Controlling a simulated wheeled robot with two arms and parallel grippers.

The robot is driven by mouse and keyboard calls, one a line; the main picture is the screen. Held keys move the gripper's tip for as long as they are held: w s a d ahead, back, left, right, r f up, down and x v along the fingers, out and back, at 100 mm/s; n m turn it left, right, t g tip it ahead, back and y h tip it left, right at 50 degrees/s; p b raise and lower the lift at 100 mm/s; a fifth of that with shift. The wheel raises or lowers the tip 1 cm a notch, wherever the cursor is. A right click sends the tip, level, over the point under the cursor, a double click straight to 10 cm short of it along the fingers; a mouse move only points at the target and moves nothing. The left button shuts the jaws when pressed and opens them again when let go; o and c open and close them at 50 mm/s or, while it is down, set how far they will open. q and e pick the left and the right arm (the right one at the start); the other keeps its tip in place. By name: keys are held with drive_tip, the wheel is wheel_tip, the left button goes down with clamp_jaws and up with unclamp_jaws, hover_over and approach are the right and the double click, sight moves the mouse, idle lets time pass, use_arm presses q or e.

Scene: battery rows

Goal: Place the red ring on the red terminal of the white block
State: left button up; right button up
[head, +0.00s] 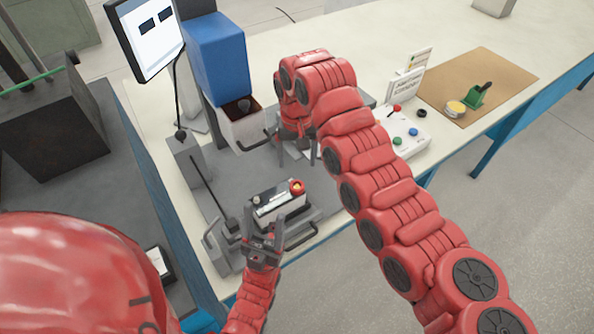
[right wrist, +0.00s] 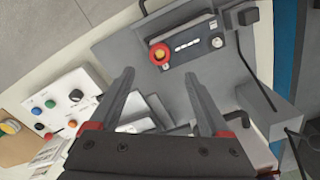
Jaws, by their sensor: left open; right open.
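The block (head: 277,203), pale on top and dark on the side, lies on a grey fixture. The red ring (head: 297,186) sits at the block's right end, around a yellowish centre; it also shows in the right wrist view (right wrist: 159,54). The red terminal cannot be told apart from the ring, and I cannot tell if the ring lies flat. A small grey terminal (right wrist: 217,42) is at the other end. My left gripper (head: 266,222) is open at the block's near side. My right gripper (head: 297,158) points down behind the block, open and empty, apart from the ring.
A blue machine (head: 217,55) with a pale lower housing stands behind the fixture. A white button panel (head: 408,136) is to the right. A brown mat (head: 505,75) holds a green dispenser (head: 476,96) and a yellow roll (head: 455,108). A monitor (head: 146,35) stands at the left.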

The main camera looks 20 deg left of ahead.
drive_tip(key=shift+r, duration=0.8)
